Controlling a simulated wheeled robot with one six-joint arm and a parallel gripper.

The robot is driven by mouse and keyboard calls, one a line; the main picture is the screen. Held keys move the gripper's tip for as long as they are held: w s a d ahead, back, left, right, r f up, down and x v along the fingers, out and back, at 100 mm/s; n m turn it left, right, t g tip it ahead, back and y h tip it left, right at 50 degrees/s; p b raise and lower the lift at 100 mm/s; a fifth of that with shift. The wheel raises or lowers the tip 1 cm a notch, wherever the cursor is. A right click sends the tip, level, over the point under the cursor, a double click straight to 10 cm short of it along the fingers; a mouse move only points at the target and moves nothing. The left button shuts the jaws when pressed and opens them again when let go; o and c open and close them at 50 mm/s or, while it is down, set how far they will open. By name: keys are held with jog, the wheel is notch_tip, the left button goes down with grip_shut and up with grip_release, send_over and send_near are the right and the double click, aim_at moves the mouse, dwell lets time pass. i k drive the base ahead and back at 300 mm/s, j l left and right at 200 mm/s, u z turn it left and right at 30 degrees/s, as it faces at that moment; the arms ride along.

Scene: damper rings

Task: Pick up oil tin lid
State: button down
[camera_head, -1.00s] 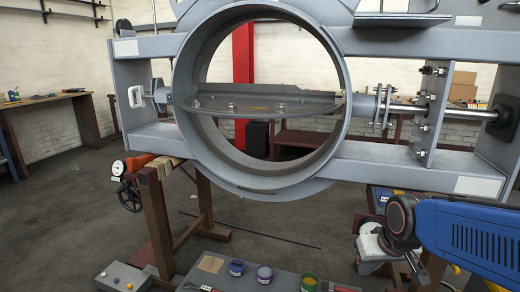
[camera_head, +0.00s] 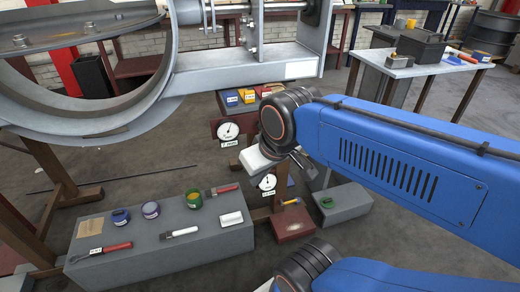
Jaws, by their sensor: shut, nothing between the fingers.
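I cannot tell the oil tin lid for certain. Three small open tins stand on the low grey bench: a blue tin (camera_head: 120,217), a purple tin (camera_head: 150,210) and a green tin (camera_head: 194,200) with yellowish contents. A small green round item (camera_head: 327,203) lies on a grey box to their right; it is too small to identify. My gripper (camera_head: 293,163) shows partly below the dark wrist joint, above and right of the tins. It is shut and appears empty, clear of the bench.
A brush with a red handle (camera_head: 222,190), a white-handled brush (camera_head: 180,233) and a red-handled tool (camera_head: 105,250) lie on the grey bench (camera_head: 215,246). A large grey ring frame (camera_head: 150,105) overhangs at upper left. A white table (camera_head: 425,66) stands at back right.

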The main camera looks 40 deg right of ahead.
aim_at(326, 203)
jog(key=z, duration=1.55)
jog(key=u, duration=1.55)
jog(key=z, duration=1.55)
jog(key=j+u, duration=0.15)
jog(key=i+j, duration=0.05)
jog(key=j, duration=0.05)
